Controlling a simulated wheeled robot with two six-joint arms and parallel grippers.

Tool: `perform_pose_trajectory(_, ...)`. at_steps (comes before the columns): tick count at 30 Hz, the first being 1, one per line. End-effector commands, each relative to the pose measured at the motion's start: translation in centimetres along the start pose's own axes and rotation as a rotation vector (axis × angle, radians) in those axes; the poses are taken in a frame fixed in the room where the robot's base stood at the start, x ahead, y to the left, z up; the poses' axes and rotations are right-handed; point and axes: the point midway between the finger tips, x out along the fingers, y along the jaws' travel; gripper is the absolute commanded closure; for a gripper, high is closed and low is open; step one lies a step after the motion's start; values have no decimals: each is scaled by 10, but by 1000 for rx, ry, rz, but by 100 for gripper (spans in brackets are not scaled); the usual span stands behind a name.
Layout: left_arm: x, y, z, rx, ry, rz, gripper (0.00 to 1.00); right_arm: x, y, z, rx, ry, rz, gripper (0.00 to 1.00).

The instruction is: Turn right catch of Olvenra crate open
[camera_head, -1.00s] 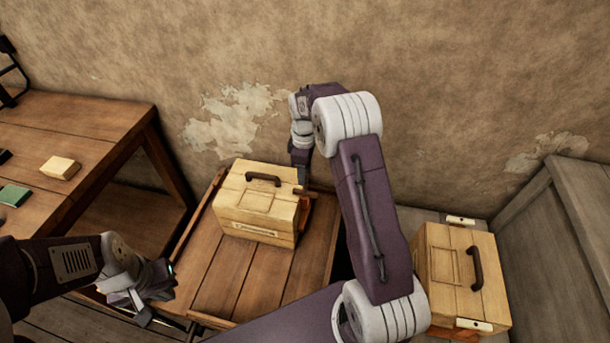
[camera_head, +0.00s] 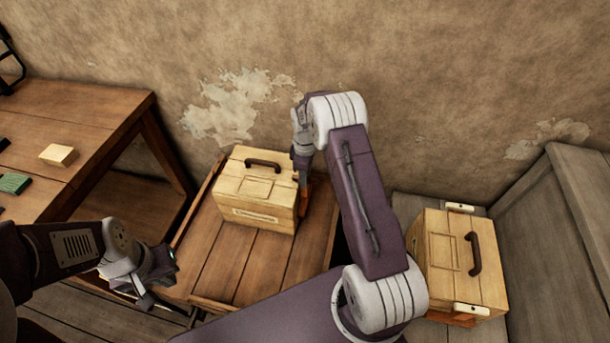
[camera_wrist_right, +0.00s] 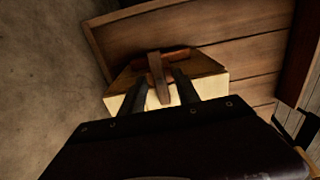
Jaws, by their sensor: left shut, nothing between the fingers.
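A pale wooden crate (camera_head: 240,190) with a dark top handle stands on a low plank table. Its front label is too small to read, so I cannot confirm the name. My right gripper (camera_head: 304,178) is at the crate's right side, partly hidden by its own arm. In the right wrist view, the brown catch (camera_wrist_right: 158,75) stands between the two dark fingers of the right gripper (camera_wrist_right: 162,90). The fingers are apart, with a pale gap showing beside the catch. My left gripper (camera_head: 150,290) is shut and empty, left of the table's front edge.
A second pale crate (camera_head: 430,245) with a handle and white catches stands at the right, beside a grey wooden bin (camera_head: 560,210). A workbench (camera_head: 85,115) at the left holds a pale block (camera_head: 58,155) and a green block (camera_head: 14,183). The wall is close behind.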

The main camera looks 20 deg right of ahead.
Motion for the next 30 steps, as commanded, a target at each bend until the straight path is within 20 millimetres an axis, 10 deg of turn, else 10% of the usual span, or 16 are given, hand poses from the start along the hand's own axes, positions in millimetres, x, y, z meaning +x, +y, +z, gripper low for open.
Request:
perform_pose_trajectory(2, 0, 0, 0, 0, 0, 0, 100, 0, 0, 0, 0, 0, 0, 62)
perform_pose_trajectory(6, 0, 0, 0, 0, 0, 0, 100, 0, 0, 0, 0, 0, 0, 100)
perform_pose_trajectory(30, -20, 0, -2, 0, 0, 0, 100, -4, 1, 0, 350, 1, 1, 100)
